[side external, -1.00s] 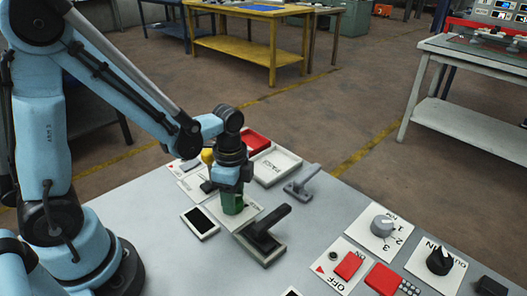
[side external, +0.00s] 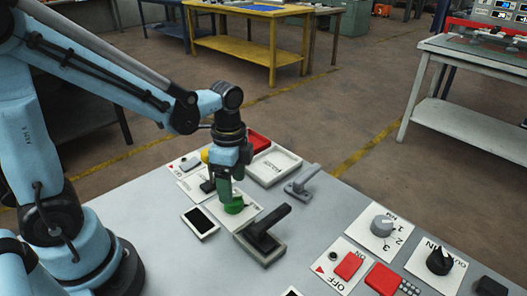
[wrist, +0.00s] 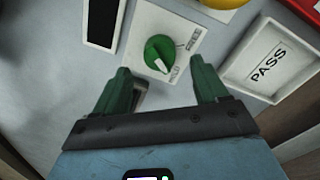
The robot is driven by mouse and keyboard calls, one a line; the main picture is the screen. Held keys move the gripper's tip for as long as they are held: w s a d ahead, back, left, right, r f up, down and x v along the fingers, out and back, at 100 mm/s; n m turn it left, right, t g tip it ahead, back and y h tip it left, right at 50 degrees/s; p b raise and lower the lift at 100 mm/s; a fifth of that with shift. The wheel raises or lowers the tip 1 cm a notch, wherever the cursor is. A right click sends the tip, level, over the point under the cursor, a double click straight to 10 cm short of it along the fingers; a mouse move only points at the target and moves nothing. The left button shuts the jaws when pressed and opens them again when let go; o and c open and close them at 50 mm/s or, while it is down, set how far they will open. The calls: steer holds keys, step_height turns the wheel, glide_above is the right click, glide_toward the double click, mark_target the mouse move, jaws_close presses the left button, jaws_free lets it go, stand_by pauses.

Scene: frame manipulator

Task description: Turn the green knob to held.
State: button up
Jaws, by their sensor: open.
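The green knob (side external: 235,206) sits on a white plate on the grey bench. In the wrist view the knob (wrist: 158,50) shows a white pointer mark toward its lower right edge, near the lower of two small labels (wrist: 175,74).
A black lever (side external: 268,222) on a base stands close in front of the knob. A black-screened panel (side external: 200,221) lies to its left. A white PASS tray (side external: 273,166), a grey handle (side external: 303,181) and a yellow part (wrist: 225,3) are near. Switches and dials (side external: 382,227) lie farther right.

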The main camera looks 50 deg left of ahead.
step_height(320, 180, up, 7)
steer(key=shift+w+r, duration=0.15)
steer(key=shift+r, duration=0.05)
stand_by(0.3)
steer(key=shift+a, duration=0.1)
steer(key=n+t, duration=0.2)
steer(key=n, duration=0.2)
steer(key=s+n+t, duration=0.1)
steer(key=n+t, duration=0.2)
steer(key=s+a+r+n+t, duration=0.1)
steer(key=n+t, duration=0.1)
steer(key=n, duration=0.2)
steer(key=shift+a+n+t, duration=0.1)
steer(key=shift+n+t, duration=0.2)
